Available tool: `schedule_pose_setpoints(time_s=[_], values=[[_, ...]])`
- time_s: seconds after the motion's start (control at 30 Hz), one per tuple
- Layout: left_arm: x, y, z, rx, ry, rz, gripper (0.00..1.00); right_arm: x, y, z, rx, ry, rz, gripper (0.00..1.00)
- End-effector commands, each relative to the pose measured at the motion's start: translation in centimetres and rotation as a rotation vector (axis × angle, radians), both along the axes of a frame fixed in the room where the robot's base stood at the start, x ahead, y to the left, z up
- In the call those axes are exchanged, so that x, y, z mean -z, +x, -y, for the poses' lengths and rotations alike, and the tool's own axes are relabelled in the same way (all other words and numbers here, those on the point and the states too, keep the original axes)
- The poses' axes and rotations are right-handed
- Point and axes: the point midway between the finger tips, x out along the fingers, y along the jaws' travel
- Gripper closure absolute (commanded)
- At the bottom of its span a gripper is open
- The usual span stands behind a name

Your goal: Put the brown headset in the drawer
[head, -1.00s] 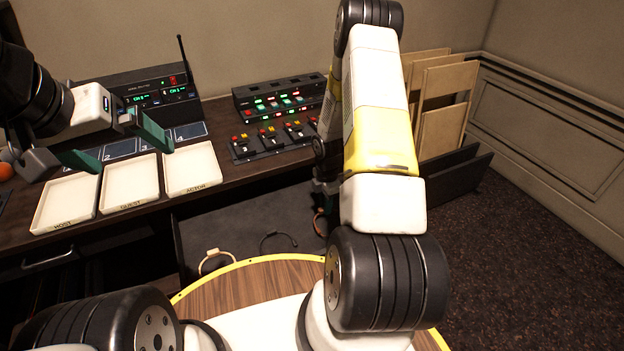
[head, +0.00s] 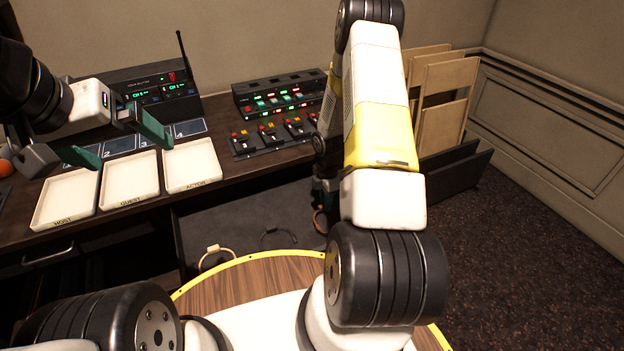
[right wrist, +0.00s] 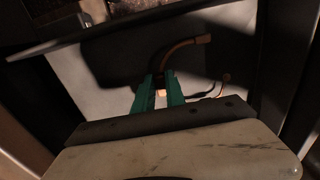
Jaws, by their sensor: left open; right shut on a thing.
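The brown headset (right wrist: 182,47) shows in the right wrist view as a curved band running up from between my fingers. In the head view a small piece of it (head: 319,223) shows beside my right arm, which hides the rest. My right gripper (right wrist: 160,92) is shut on it, over the grey floor of the open drawer (head: 225,218). Whether the headset touches the floor I cannot tell. My left gripper (head: 117,143) is open and empty above the desk trays.
A cream headset (head: 215,256) and a black headset (head: 279,236) lie in the drawer. Trays labelled HOST (head: 65,202), GUEST (head: 130,180) and ACTOR (head: 192,166) stand on the desk. A mixer (head: 270,138) is at the back. Wooden panels (head: 445,100) stand right of my arm.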

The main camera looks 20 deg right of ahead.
Motion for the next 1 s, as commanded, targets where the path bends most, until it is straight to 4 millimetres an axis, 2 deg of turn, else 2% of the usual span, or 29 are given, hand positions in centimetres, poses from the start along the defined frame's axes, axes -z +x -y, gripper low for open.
schedule_pose_setpoints(time_s=[0.47,1.0], values=[[0.0,0.0,0.0,0.0,0.0,0.0,0.0,0.1,0.0,0.0,-0.001,0.0,0.0,1.0],[0.0,0.0,0.0,0.0,0.0,0.0,0.0,1.3,0.0,0.0,0.001,0.0,0.0,1.0]])
